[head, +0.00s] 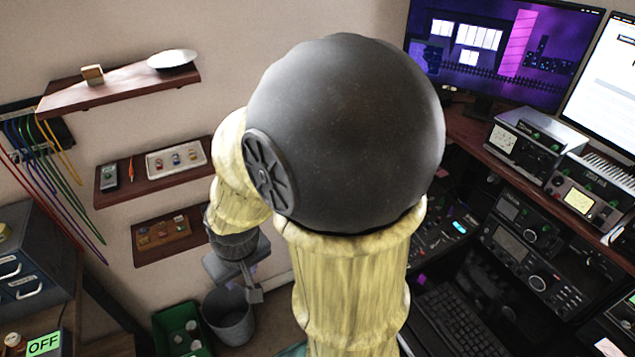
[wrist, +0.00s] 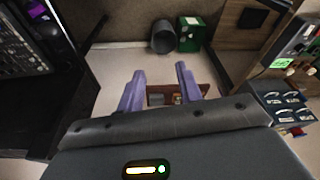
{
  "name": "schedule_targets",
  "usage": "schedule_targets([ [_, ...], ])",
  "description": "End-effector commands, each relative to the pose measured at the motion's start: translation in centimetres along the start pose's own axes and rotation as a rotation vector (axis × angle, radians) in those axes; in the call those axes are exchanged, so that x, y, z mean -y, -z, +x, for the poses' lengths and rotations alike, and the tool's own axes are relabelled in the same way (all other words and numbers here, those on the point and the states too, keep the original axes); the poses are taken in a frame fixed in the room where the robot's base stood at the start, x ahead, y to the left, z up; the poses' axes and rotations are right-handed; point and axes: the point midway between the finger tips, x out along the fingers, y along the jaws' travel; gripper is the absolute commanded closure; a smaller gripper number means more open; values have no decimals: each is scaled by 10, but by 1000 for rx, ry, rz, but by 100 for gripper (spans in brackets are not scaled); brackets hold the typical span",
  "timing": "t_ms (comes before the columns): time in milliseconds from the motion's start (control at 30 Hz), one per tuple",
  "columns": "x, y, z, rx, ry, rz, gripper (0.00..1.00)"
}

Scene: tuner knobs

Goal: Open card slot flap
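I cannot make out a card slot flap in either view. My gripper (wrist: 160,74) is open, with its two purple fingers apart and nothing seen between their tips. Beyond and below the fingers in the wrist view is a small wooden shelf (wrist: 205,89) with small items on it. In the head view my gripper (head: 251,285) is small and partly hidden behind my arm, just right of the lowest wall shelf (head: 150,255). Its fingers are too small there to read. My large dark arm joint hides much of the middle of the head view.
A grey bin (head: 229,314) and a green crate (head: 182,328) stand on the floor below. A blue drawer cabinet (head: 35,270) and a green OFF sign (head: 44,344) are at left. Radio units (head: 535,145) and monitors (head: 500,50) fill the desk at right. Coloured cables (head: 55,175) hang at left.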

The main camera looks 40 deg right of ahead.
Motion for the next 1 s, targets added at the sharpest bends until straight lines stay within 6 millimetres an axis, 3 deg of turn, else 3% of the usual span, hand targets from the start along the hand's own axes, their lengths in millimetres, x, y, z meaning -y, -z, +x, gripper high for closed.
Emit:
schedule_targets([
  [333, 0, 1, 1, -3, 1, 5, 64],
  [467, 2, 18, 12, -40, 15, 83, 64],
  [567, 2, 51, 31, -111, 35, 237, 64],
  [733, -16, 134, 79, -311, 62, 652, 64],
  [900, -59, 206, 129, -561, 51, 1090, 64],
  [1000, -92, 234, 156, -729, 30, 1324, 64],
])
